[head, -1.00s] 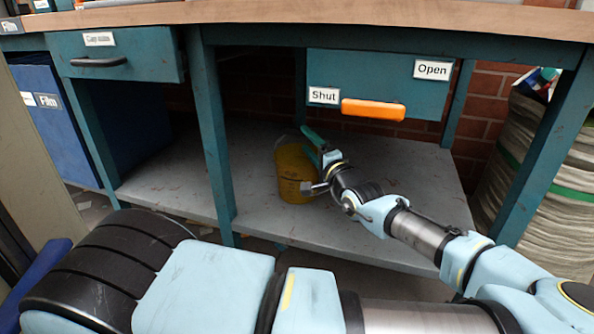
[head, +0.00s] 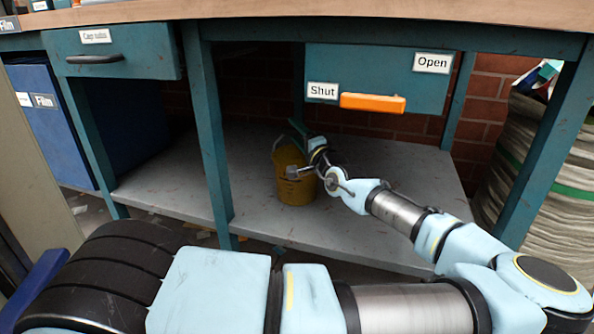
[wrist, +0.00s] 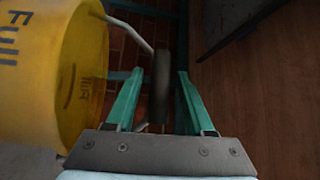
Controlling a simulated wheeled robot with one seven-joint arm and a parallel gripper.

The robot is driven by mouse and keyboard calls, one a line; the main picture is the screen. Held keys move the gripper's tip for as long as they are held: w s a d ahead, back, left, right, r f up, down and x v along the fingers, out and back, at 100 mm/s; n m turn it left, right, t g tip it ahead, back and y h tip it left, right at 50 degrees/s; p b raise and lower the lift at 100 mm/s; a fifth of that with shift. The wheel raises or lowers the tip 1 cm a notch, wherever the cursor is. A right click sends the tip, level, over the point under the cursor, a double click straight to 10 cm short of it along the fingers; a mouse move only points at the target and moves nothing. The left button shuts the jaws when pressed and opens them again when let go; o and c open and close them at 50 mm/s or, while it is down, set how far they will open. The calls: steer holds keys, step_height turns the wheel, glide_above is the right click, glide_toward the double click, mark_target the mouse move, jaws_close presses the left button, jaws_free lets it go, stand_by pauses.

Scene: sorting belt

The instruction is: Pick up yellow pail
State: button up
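The yellow pail (head: 294,183) stands upright on the grey lower shelf under the workbench. It fills the left of the wrist view (wrist: 45,70), where dark "Full" lettering shows on its side. Its thin wire handle (wrist: 128,30) runs to a dark grip (wrist: 160,85). My gripper (wrist: 160,76) has its two green fingers apart, one on each side of the grip, with gaps visible between. In the head view my gripper (head: 297,131) is at the pail's top, and my wrist hides part of the pail's right rim.
The grey shelf (head: 370,225) is clear around the pail. A teal drawer with an orange handle (head: 373,103) hangs above, labelled "Shut" and "Open". A teal bench leg (head: 213,140) stands left of the pail. A blue bin (head: 50,125) is at far left.

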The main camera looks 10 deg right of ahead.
jaws_close()
steer(key=shift+r, duration=0.1)
stand_by(1.0)
